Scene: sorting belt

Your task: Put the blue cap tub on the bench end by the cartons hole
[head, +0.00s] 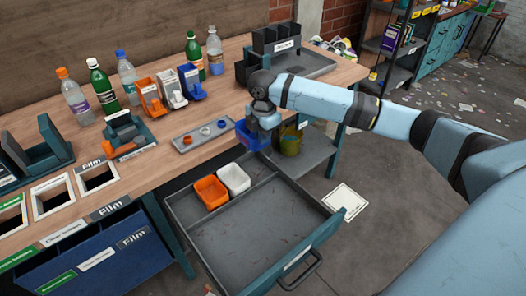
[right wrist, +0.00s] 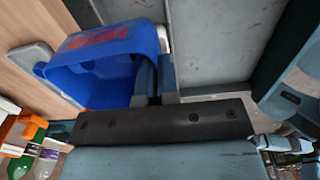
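My right gripper (head: 264,118) is over the open drawer's back edge, by the bench's front edge. It is shut on the wall of the blue cap tub (head: 253,137). In the right wrist view the tub (right wrist: 92,62) is tilted, with red lettering on its side, and the fingers (right wrist: 157,82) pinch its rim. Holes with labels sit in the bench top at the left: one marked Film (head: 98,177), a second hole (head: 52,196) and a third hole (head: 12,217) at the picture's edge. I cannot read which is the cartons hole. My left gripper is not in view.
The open drawer (head: 275,240) holds an orange tub (head: 211,192) and a white tub (head: 234,178). A grey tray (head: 200,135) with coloured caps lies on the bench. Bottles, small bins and a teal rack (head: 38,150) stand behind. An olive bucket (head: 290,140) is on a lower shelf.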

